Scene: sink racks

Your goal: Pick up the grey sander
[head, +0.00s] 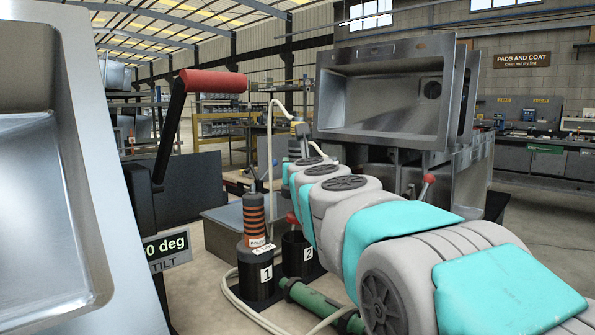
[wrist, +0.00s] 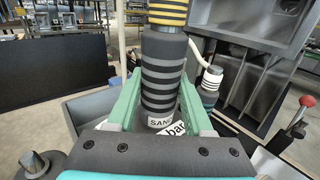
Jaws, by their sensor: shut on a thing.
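The grey sander (wrist: 160,80) stands up between the green fingers of my gripper (wrist: 159,88) in the wrist view. It is a dark grey cylinder with black stripes, a yellow-banded top and a partly covered label starting "SAN". The fingers are shut on its two sides. In the head view its yellow-banded upper end (head: 298,124) shows just beyond the end of my arm, with a pale hose nearby. My arm hides my fingers and the sander's lower part there, so I cannot tell what is under it.
A dark tool with orange stripes (head: 254,215) stands in black holder 1 (head: 256,280). Black holder 2 (head: 297,253) is beside it. A white-banded tool (wrist: 211,82) stands right of the sander.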

